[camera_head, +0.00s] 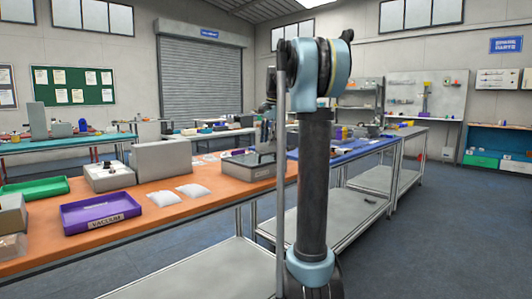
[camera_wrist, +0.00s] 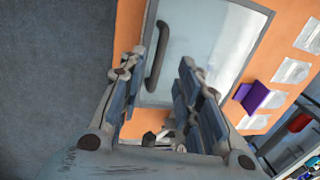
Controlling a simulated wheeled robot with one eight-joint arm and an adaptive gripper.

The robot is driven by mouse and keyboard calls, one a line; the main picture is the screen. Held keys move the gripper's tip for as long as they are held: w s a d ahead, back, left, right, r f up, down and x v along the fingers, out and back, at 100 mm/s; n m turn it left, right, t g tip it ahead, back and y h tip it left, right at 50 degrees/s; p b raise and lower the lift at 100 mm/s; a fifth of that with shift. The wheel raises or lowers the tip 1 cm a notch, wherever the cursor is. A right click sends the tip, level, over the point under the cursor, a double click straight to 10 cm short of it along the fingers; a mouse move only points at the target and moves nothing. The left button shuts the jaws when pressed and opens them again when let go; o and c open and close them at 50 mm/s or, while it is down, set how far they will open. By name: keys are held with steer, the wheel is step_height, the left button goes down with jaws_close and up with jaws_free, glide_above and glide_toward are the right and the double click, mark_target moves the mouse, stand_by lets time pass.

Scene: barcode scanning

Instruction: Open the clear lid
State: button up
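The clear lid (camera_wrist: 205,45) is a pale see-through panel on the box in the wrist view, with a dark curved handle (camera_wrist: 155,58) along its left side. In the head view the grey box (camera_head: 248,166) stands on the orange table, partly hidden behind my arm. My gripper (camera_wrist: 161,72) is open and empty, its two fingers spread over the lid. The handle shows between the fingers, nearer the left one. I cannot tell whether any finger touches it. The lid looks closed. In the head view my gripper (camera_head: 268,137) is small and partly hidden.
White packets (camera_head: 178,194) lie on the orange table (camera_head: 150,215) left of the box. A purple tray (camera_head: 100,211) marked VACUUM, a green tray (camera_head: 35,188) and a grey box-like device (camera_head: 108,176) stand farther left. Blue floor is clear at the right.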

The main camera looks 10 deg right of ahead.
steer(key=shift+w+a+f, duration=0.1)
steer(key=shift+w+f, duration=0.05)
steer(key=shift+f, duration=0.75)
steer(key=shift+w+a+f, duration=0.1)
steer(key=shift+f, duration=0.75)
steer(key=shift+w+a+f, duration=0.1)
steer(key=shift+w+f, duration=0.05)
steer(key=shift+f, duration=0.75)
jaws_close()
